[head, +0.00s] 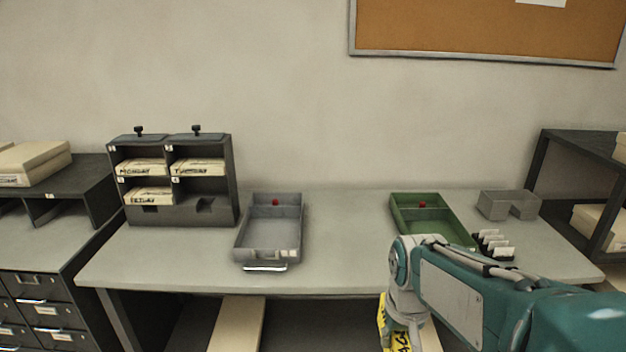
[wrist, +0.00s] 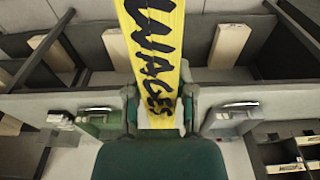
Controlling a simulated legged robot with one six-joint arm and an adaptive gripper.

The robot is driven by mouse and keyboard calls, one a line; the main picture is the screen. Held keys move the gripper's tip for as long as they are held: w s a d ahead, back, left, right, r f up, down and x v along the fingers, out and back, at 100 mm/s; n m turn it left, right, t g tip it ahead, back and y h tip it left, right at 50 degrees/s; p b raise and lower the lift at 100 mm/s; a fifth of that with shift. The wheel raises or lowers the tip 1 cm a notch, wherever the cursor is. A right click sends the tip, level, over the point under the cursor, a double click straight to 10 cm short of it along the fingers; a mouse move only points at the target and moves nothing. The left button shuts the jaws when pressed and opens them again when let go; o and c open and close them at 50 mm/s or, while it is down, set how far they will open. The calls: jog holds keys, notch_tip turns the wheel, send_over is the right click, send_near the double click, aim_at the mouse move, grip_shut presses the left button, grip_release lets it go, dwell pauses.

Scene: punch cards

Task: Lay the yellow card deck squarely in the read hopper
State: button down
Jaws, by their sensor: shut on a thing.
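My gripper (wrist: 158,108) is shut on the yellow card deck (wrist: 150,45), which has WAGES written on it in black. In the head view the deck (head: 382,322) shows partly, low in front of the table's front edge, and my arm hides much of it. A grey tray (head: 240,245) with a red knob and a front handle sits left of centre on the table. A green tray (head: 455,222) with a red knob sits to the right, partly behind my arm. No label shows which of these is the read hopper.
A dark rack (head: 170,214) with lettered cream decks stands at the table's left. A small grey notched block (head: 508,205) and several white-topped black pieces (head: 492,246) are at the right. The table (head: 345,245) is clear between the trays.

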jog(key=w+f, duration=0.7)
jog(key=f, duration=0.4)
jog(key=w+d+f, duration=0.1)
jog(key=w+f, duration=0.7)
jog(key=f, duration=0.3)
jog(key=shift+f, duration=0.35)
